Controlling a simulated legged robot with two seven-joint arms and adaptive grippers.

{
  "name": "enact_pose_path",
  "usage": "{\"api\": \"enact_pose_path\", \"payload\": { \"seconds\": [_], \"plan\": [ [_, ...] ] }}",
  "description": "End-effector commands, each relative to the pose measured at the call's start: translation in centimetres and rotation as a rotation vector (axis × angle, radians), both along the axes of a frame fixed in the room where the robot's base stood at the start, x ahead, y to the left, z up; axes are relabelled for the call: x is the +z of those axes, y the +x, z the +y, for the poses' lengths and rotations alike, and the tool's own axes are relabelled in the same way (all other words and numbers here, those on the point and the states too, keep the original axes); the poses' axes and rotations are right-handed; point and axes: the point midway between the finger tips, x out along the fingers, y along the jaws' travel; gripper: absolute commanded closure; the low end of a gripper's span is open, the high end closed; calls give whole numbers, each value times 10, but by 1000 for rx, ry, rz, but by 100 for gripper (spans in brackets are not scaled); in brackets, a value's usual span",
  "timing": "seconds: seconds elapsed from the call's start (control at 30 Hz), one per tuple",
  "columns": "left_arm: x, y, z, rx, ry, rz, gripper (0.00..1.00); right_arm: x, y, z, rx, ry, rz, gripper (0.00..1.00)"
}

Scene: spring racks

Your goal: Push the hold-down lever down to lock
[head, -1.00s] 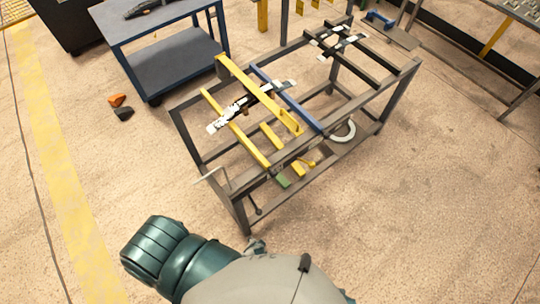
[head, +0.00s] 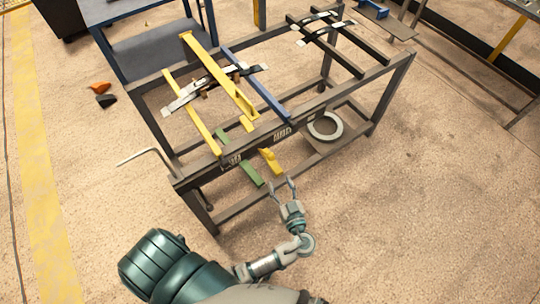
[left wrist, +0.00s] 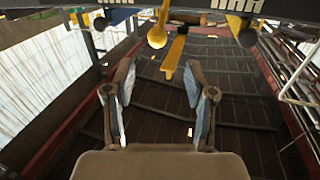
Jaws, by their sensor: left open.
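The dark metal spring rack (head: 330,90) stands ahead, with yellow and blue bars across its top. Lever-like parts show at its near side: a yellow one (head: 270,160) and a green one (head: 251,172). Which part is the hold-down lever I cannot tell. My left gripper (head: 282,187) is open and empty, in front of the rack's near side and just below the yellow lever. In the left wrist view its open fingers (left wrist: 157,85) point toward a yellow lever (left wrist: 173,58) and a yellow round knob (left wrist: 157,38), apart from both. My right gripper is not in view.
A grey ring (head: 325,126) is at the rack's lower right. A blue table (head: 150,50) stands behind at left.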

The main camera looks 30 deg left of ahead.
Motion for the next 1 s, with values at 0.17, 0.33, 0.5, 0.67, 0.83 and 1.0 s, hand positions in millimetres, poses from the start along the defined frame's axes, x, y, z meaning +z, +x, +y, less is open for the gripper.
{"api": "enact_pose_path", "payload": {
  "seconds": [0.17,0.33,0.5,0.67,0.83,1.0],
  "plan": [
    [2,28,32,0,9,0,45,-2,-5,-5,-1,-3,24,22],
    [1,51,61,-1,9,0,45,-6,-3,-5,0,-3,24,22],
    [0,68,83,-2,6,2,45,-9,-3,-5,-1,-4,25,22],
    [-1,75,94,-2,2,3,45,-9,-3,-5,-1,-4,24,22],
    [0,76,94,-3,4,3,45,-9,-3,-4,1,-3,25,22],
    [0,76,93,-3,5,3,55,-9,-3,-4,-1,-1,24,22]
  ]
}}
